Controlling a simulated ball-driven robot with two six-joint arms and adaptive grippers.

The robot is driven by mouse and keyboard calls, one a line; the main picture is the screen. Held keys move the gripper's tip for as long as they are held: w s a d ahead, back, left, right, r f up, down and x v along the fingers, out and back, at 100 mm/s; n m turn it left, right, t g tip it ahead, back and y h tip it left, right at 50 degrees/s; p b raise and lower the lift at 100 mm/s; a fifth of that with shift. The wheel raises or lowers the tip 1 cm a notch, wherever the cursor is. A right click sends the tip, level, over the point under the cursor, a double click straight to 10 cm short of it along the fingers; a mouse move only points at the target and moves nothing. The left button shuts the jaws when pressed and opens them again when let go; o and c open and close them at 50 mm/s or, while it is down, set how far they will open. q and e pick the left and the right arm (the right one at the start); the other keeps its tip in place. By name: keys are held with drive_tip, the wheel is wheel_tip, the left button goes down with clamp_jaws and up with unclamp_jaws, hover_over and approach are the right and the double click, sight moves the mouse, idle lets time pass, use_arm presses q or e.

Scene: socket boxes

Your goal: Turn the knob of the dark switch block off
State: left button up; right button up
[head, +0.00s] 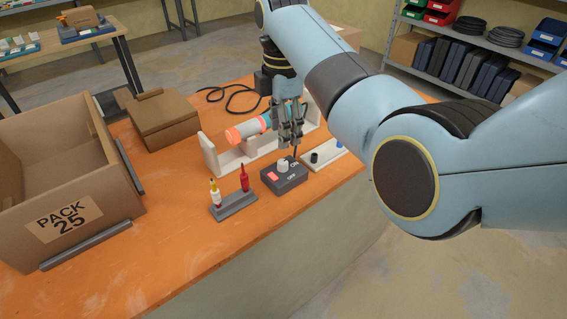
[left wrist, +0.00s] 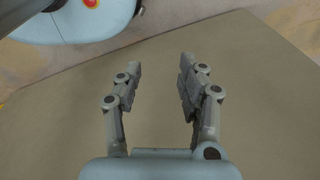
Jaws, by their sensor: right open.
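The dark switch block (head: 284,178) sits on the orange table, near its right front edge. Its light grey knob (head: 283,165) stands on top, with a pink-red patch and small white lettering beside it. My right gripper (head: 291,150) points down just above the block, close behind the knob; its fingers are open. I cannot tell whether a fingertip touches the knob. My left gripper (left wrist: 158,75) shows only in the left wrist view, open and empty, facing a plain floor-like surface.
A pale plate with a black knob (head: 315,157) lies right of the block. A grey stand (head: 236,206) with red and yellow-white tools is at left. A white cradle (head: 212,158) holding a coloured cylinder stands behind. The PACK 25 carton (head: 110,205) fills the table's left.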

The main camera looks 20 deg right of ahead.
sight(283, 162)
wheel_tip(283, 162, down, 8)
drive_tip(key=shift+s+r+b, duration=0.1)
drive_tip(key=shift+r+b, duration=0.05)
drive_tip(key=shift+b, duration=0.2)
drive_tip(key=shift+f, duration=0.35)
drive_tip(key=shift+c, duration=0.3)
drive_tip(key=c, duration=0.5)
use_arm(q)
drive_tip(key=s, duration=0.2)
drive_tip(key=a, duration=0.1)
drive_tip(key=shift+s+f, duration=0.4)
use_arm(e)
clamp_jaws()
